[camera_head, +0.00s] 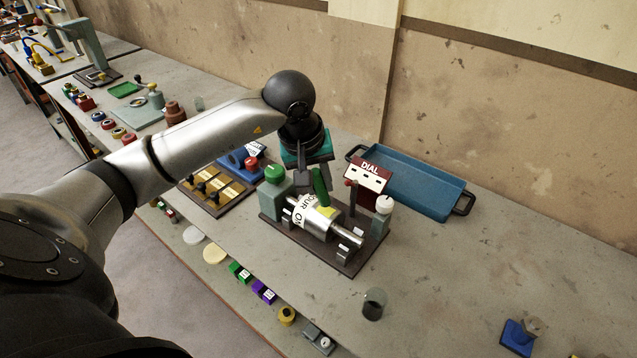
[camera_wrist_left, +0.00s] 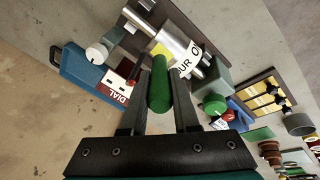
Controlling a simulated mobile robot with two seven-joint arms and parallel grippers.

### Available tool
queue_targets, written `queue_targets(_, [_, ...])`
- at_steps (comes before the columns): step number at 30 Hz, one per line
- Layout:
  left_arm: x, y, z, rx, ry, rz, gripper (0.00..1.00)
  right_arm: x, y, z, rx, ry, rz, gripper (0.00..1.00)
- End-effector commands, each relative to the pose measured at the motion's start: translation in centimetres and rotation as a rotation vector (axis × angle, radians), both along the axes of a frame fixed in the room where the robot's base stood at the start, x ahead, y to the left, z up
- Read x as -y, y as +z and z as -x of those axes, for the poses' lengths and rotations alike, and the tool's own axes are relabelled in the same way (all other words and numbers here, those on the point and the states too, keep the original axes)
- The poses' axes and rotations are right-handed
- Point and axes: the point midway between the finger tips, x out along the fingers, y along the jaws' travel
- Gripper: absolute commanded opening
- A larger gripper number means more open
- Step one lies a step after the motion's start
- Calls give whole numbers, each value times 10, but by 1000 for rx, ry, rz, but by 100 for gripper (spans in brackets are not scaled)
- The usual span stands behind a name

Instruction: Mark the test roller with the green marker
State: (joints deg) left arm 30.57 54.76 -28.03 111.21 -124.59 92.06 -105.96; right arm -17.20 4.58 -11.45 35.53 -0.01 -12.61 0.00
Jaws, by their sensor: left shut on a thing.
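The green marker (camera_head: 320,184) is held in my left gripper (camera_head: 313,182), which is shut on it. In the left wrist view the marker (camera_wrist_left: 159,85) sits between the two fingers (camera_wrist_left: 160,112), its far end pointing at the roller. The test roller (camera_head: 314,215) is a silver cylinder with a white lettered band and a yellow patch, lying on supports on a dark base (camera_head: 348,262). In the left wrist view the marker's far end overlaps the roller (camera_wrist_left: 172,50); I cannot tell whether they touch. My right gripper is not in view.
A green-topped post (camera_head: 275,178), a white-knobbed post (camera_head: 384,210) and a red DIAL sign (camera_head: 368,182) stand close around the roller. A blue tray (camera_head: 425,187) lies behind. Small coloured blocks line the front edge. The bench at right is mostly clear.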

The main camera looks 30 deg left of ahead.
Motion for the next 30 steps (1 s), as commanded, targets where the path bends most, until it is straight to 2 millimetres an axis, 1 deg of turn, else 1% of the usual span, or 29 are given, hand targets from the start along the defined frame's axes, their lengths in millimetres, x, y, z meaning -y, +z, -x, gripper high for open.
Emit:
queue_targets(1, [0, 8, 0, 2, 0, -1, 0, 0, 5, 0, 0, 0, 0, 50])
queue_targets(3, [0, 13, -1, 3, 0, -1, 0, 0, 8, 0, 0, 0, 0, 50])
queue_targets(18, [0, 52, -1, 4, 0, 0, 0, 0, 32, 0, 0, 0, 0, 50])
queue_targets(21, [0, 55, -1, 4, 0, 0, 0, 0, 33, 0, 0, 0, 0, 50])
queue_targets(30, [0, 55, -1, 4, 0, 0, 0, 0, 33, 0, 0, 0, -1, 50])
